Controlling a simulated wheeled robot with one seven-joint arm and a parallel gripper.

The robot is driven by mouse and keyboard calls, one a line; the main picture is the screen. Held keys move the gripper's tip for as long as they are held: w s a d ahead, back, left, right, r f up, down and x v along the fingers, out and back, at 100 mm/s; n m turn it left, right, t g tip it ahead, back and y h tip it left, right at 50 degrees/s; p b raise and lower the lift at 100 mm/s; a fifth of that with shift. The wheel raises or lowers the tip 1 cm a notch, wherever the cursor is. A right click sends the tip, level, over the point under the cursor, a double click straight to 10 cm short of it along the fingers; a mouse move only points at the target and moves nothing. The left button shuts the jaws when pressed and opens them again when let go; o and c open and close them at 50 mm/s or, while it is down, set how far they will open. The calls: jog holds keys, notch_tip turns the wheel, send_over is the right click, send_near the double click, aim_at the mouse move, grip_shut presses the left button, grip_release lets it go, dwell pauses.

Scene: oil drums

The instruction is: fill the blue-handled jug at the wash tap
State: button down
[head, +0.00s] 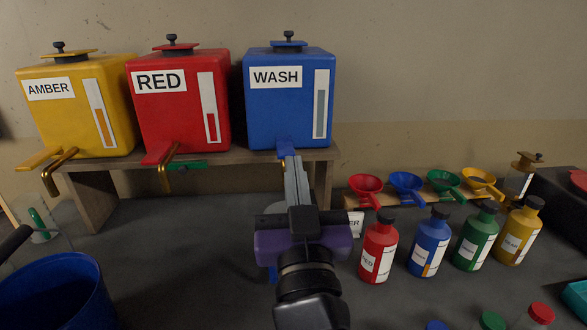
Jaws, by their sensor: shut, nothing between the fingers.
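The blue wash tank (289,105) stands on the shelf, labelled WASH, with a level strip on its front. Its blue tap lever (286,148) is at the tank's lower front edge. My gripper (290,162) is shut and empty, its fingertips at or very near this lever; I cannot tell whether they touch. The tap's spout is hidden behind my gripper. The blue-handled jug is not clearly seen. A bit of blue (271,272) shows beside and below my gripper's purple body and may be part of it; the rest is hidden.
Amber (75,115) and red (180,105) tanks stand to the left, their levers and brass spouts jutting forward. A green-handled clear vessel (40,225) and blue bucket (55,295) are at left. Several bottles (379,245) and funnels (406,185) stand at right.

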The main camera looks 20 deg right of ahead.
notch_tip(320, 180, up, 3)
jog(key=p, duration=0.3)
send_over(290, 151)
jog(key=s+a, duration=0.1)
jog(key=s, duration=0.2)
jog(key=f, duration=0.3)
jog(key=shift+s+a, duration=0.25)
jog(key=shift+s, duration=0.05)
jog(key=shift+f, duration=0.7)
jog(key=shift+f+b, duration=0.15)
jog(key=shift+b, duration=0.5)
jog(key=f+t+b, duration=0.1)
jog(key=b, duration=0.5)
jog(key=shift+s+f+b, duration=0.1)
jog(key=shift+f+b, duration=0.05)
jog(key=shift+b, duration=0.25)
dwell(3.3)
